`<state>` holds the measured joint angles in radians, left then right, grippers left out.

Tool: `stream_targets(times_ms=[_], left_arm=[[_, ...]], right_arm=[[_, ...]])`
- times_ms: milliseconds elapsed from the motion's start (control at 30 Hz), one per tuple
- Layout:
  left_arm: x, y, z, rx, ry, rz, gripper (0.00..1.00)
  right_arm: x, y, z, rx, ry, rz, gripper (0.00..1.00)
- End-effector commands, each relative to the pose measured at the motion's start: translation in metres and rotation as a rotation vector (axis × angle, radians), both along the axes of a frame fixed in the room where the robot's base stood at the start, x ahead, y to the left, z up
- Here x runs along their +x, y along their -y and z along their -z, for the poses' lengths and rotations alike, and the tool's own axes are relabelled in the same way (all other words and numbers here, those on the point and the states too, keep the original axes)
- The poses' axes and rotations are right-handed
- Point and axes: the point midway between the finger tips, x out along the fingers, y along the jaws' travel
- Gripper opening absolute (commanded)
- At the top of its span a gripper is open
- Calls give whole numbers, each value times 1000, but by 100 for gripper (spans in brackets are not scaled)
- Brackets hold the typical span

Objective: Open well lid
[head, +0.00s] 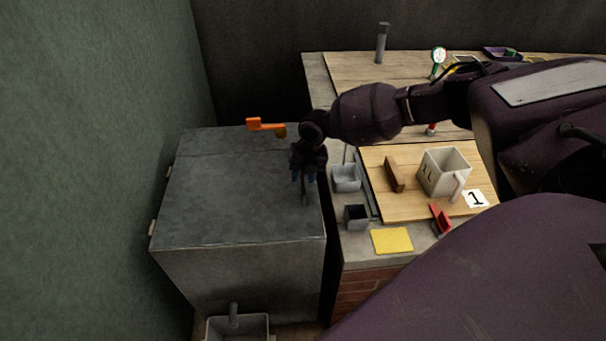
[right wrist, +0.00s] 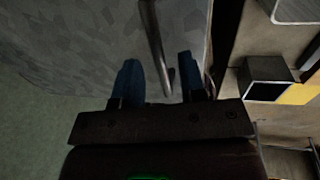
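The well is a grey metal box, and its flat grey lid (head: 235,195) lies closed on top, with hinge-like tabs on the left edge. A thin metal handle (right wrist: 153,40) stands at the lid's right side. My right gripper (head: 304,180) points down over the lid's right edge. In the right wrist view my right gripper (right wrist: 160,68) has its blue fingers apart. The handle bar runs between them, with a visible gap on both sides. My left gripper is not in view.
An orange tool (head: 265,126) lies at the lid's back edge. A green wall (head: 90,170) stands close on the left.

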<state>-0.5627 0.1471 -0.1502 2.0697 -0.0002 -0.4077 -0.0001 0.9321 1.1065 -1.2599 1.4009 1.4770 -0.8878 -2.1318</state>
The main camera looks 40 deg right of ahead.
Motion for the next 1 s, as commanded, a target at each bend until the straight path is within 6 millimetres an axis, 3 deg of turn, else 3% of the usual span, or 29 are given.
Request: stream_targets(times_ms=[67,300,733,867,1000], left_arm=[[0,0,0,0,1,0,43],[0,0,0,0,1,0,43],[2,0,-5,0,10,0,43],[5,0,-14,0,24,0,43],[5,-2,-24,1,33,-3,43]], right_arm=[[0,0,0,0,0,0,36],[0,0,0,0,0,0,0],[1,-1,-10,-13,-5,-1,0],[4,-4,-30,-47,-21,-2,0],[7,-10,-63,-110,-57,-3,0]])
